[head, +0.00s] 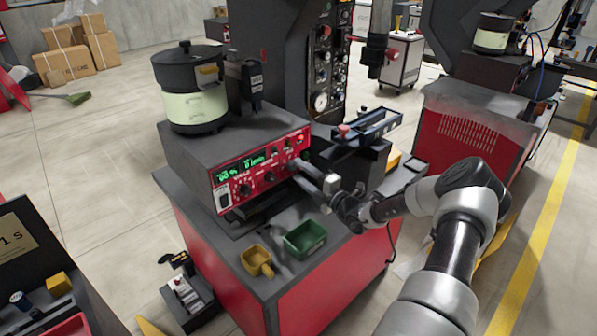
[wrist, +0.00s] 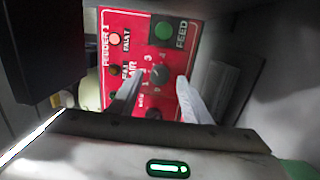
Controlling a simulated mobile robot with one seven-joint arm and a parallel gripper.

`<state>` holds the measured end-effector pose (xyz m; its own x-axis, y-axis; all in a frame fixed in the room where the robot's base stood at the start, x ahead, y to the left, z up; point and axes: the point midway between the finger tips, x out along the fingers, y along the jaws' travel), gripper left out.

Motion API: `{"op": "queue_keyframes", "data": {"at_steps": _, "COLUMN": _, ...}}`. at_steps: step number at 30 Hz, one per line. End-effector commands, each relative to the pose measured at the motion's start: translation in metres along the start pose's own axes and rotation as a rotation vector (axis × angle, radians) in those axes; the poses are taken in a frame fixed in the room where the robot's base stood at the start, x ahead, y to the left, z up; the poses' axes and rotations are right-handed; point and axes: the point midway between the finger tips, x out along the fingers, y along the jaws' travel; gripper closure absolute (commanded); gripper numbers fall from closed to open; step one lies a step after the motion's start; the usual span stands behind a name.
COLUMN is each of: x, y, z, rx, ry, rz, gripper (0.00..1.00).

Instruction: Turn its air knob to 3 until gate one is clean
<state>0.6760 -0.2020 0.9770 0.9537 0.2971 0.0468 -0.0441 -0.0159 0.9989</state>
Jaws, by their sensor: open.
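The feeder's red control panel (head: 262,168) faces me in the head view, with green digits on its left part. In the wrist view the panel (wrist: 120,55) reads FEEDER 1. The grey air knob (wrist: 158,74) sits on it with numbers around it; its pointer's setting is too small to read surely. My gripper (head: 300,172) is at the panel's right end. In the wrist view my gripper (wrist: 160,84) is open, its fingertips on either side of the knob; contact cannot be told. Gate one cannot be made out. The lidded bowl (head: 195,105) stands on the feeder.
A green FEED button (wrist: 163,30) and lamps lie close to the knob. A yellow scoop (head: 257,260) and green tray (head: 305,239) stand on the bench below the panel. A dark track (head: 367,127) with a red knob juts out behind my gripper.

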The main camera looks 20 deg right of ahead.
Motion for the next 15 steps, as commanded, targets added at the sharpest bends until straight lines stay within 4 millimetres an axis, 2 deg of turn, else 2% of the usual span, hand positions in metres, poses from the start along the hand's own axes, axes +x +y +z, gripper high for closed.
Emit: {"op": "queue_keyframes", "data": {"at_steps": 15, "x": -0.122, "y": 0.000, "z": 0.001, "rx": 0.000, "ry": -0.003, "rz": -0.002, "gripper": 0.56}}
